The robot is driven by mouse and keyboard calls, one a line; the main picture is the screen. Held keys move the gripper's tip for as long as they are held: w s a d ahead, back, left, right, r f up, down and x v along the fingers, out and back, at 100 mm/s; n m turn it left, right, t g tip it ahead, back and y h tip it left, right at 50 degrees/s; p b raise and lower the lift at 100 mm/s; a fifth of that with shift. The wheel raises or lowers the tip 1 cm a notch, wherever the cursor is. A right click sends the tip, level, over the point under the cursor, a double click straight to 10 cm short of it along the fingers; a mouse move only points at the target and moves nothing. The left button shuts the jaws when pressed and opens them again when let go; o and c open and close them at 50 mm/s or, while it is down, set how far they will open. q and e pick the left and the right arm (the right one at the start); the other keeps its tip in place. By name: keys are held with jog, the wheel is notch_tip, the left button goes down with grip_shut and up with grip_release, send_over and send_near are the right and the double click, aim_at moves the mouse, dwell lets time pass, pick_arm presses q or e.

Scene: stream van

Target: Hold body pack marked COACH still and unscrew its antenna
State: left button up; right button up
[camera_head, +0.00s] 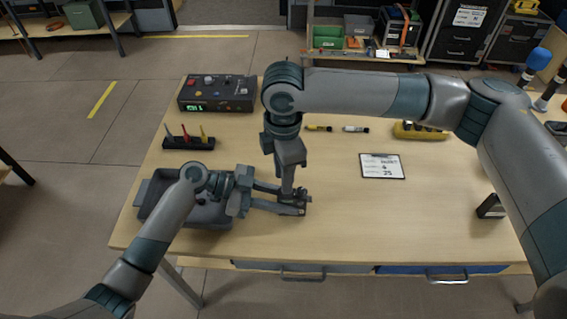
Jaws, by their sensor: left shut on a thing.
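My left gripper (300,205) reaches in from the left, low over the front middle of the table. It is shut on a small dark thing (303,197), which looks like the body pack. The fingers hide most of it, and I can read no COACH mark. I cannot make out the antenna. My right gripper (288,195) points straight down at the same spot, close to the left fingertips. Its fingers overlap the pack and the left gripper, so I cannot tell whether it is open or shut.
A grey tray (143,196) lies behind my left arm. A control box (217,92), a rack with coloured tools (188,142), a clipboard (382,166), a yellow holder (418,131) and a small dark block (490,207) stand around.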

jog(key=shift+f, duration=0.5)
grip_shut()
jog(key=n, duration=0.4)
dwell(0.5)
